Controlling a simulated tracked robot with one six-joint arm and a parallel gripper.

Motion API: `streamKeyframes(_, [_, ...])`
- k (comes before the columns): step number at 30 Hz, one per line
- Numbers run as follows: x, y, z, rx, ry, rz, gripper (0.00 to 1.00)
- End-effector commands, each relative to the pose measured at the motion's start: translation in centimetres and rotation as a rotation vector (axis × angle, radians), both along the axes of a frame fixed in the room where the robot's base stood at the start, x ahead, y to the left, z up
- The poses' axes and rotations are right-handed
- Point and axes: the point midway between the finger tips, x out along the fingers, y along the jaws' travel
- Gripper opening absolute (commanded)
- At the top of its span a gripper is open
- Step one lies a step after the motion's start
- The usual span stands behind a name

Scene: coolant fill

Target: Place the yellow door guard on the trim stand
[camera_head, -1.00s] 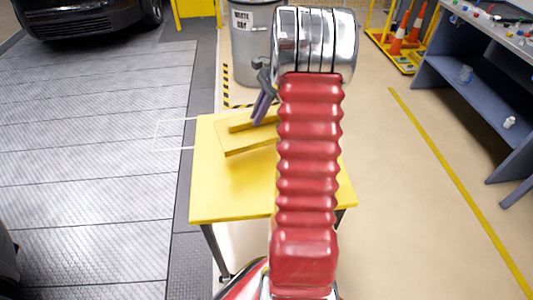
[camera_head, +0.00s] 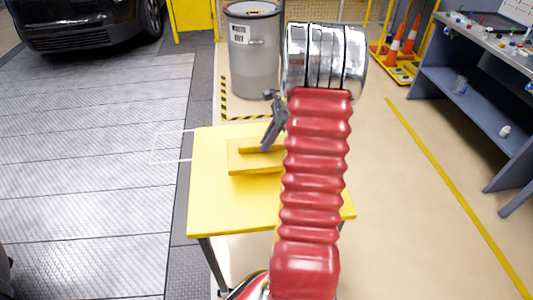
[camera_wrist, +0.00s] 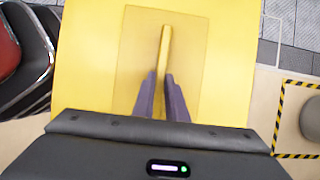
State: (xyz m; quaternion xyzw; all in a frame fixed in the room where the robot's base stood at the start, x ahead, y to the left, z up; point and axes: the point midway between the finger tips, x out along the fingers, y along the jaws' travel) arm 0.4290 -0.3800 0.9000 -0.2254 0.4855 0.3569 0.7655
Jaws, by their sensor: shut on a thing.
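The yellow door guard (camera_head: 240,160) is a flat yellow panel with a raised ridge along its middle. It also shows in the wrist view (camera_wrist: 190,60), with the ridge running away from my gripper. My gripper (camera_wrist: 162,88) is shut on the ridge, one purple-grey finger on each side. In the head view my gripper (camera_head: 267,146) shows partly beside my red arm, which hides the guard's right part. The guard is over the yellow top of the trim stand (camera_head: 215,210); I cannot tell whether it touches the top.
A grey waste bin (camera_head: 255,60) stands behind the stand. A blue-grey workbench (camera_head: 470,90) is at the right, with orange cones (camera_head: 403,40) behind. A dark car (camera_head: 80,20) is at the far left. The floor left of the stand is clear.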

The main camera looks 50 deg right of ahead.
Motion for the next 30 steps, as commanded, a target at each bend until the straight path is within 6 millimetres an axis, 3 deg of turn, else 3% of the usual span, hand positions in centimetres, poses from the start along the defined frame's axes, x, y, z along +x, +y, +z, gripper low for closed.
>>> streamKeyframes(3, [0.0,0.0,-1.0,0.0,0.0,-0.001,0.0])
streamKeyframes(14, [0.0,-0.1,-1.3,-0.001,-0.001,0.0,0.0])
streamKeyframes(23, [0.0,-0.1,-4.6,0.0,0.0,-0.002,0.0])
streamKeyframes(30, [0.0,-0.1,-4.8,-0.001,-0.001,-0.001,0.0])
